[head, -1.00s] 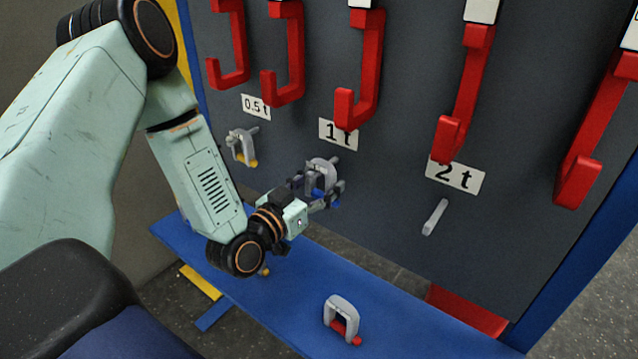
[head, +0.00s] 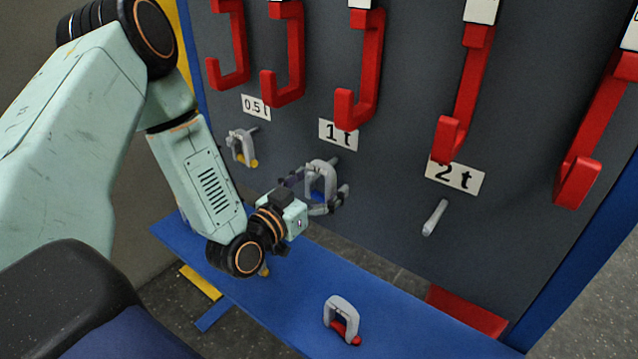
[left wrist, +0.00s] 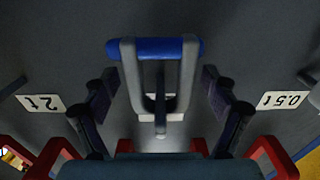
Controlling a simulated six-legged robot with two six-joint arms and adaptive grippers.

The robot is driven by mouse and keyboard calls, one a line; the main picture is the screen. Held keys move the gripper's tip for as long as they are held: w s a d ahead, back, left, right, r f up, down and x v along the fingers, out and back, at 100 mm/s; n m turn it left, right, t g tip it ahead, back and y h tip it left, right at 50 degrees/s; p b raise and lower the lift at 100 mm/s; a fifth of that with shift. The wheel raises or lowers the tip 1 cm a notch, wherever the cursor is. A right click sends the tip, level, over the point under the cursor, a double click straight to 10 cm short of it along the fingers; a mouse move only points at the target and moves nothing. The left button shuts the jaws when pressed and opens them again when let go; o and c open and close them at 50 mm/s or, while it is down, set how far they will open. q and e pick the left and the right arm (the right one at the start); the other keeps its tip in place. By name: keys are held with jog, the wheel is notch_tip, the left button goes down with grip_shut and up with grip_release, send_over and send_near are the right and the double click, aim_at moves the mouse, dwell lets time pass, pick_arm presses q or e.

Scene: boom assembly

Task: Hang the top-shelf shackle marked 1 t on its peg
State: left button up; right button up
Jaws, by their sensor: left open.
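The grey shackle with a blue pin (head: 321,170) is at the peg (head: 334,160) below the 1 t label (head: 338,134). In the left wrist view the shackle (left wrist: 131,75) is upside down, with its blue pin (left wrist: 155,48) at the top. The peg (left wrist: 160,105) shows within its opening, so it appears to hang there. My left gripper (head: 317,187) is open around the shackle. In the left wrist view its fingers (left wrist: 158,88) stand apart from the shackle on both sides. My right gripper is not in view.
A shackle with a yellow pin (head: 242,146) hangs below the 0.5 t label. The peg (head: 435,217) below the 2 t label is bare. A shackle with a red pin (head: 341,318) stands on the blue shelf (head: 410,320). Several red hooks (head: 362,75) jut out above.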

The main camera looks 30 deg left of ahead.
pick_arm(q)
jog(key=shift+s, duration=0.1)
jog(key=s, duration=0.7)
jog(key=shift+s+a, duration=0.15)
jog(key=shift+a, duration=0.15)
dwell(0.4)
jog(key=shift+w+d, duration=0.2)
jog(key=shift+w, duration=1.65)
jog(key=shift+w+d, duration=0.15)
jog(key=shift+w, duration=1.65)
jog(key=shift+w+r, duration=0.1)
jog(key=shift+r, duration=0.2)
jog(key=shift+f, duration=0.1)
